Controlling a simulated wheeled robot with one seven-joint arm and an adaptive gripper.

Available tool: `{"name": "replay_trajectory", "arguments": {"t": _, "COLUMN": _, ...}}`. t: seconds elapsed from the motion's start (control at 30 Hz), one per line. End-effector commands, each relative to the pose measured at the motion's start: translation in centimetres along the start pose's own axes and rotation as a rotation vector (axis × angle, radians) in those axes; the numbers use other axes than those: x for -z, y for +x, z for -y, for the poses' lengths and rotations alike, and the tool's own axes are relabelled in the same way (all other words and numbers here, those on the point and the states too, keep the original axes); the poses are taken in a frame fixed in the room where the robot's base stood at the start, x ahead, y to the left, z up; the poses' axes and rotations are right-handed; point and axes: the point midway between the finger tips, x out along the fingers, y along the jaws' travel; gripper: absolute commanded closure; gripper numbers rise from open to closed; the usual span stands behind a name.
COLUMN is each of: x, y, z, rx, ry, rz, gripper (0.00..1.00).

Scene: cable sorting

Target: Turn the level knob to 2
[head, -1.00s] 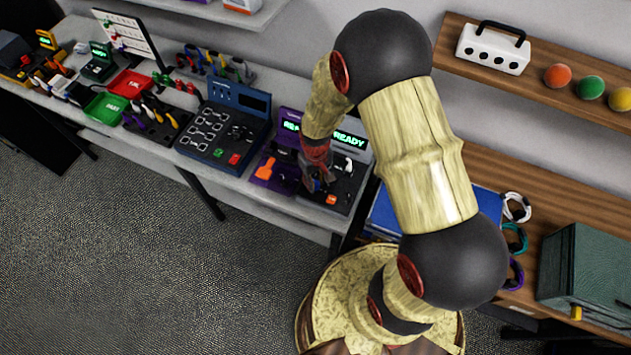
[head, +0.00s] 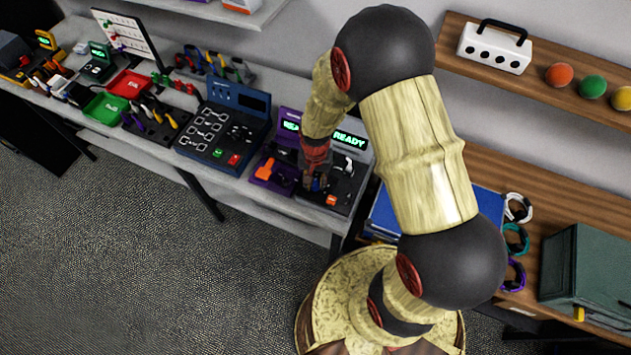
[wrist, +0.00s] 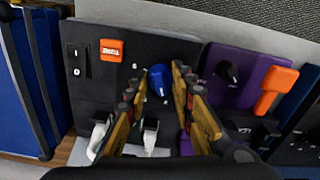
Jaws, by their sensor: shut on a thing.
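A blue knob (wrist: 160,81) stands on a black device (wrist: 130,58) in the wrist view. My gripper (wrist: 162,84) has one finger on each side of it and is shut on it. Small marks lie on the panel around the knob, but they are too small to read, and I cannot tell the exact setting. In the head view my gripper (head: 316,182) is over the black device, which has a green READY screen (head: 350,140).
A purple device (wrist: 245,75) with a black knob (wrist: 228,72) and an orange handle (wrist: 272,92) stands close beside. The black device also has an orange button (wrist: 110,49) and a rocker switch (wrist: 75,60). A blue box (wrist: 30,80) is at the left.

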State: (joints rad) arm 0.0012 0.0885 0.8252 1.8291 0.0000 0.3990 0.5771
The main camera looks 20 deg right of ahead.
Motion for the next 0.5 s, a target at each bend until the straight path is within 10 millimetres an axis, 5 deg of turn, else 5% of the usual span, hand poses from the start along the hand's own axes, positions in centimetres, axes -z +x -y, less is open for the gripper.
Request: {"name": "replay_trajectory", "arguments": {"t": 0.5, "x": 0.1, "y": -0.08, "z": 0.09, "rx": 0.002, "ry": 0.038, "rz": -0.002, "gripper": 1.0}}
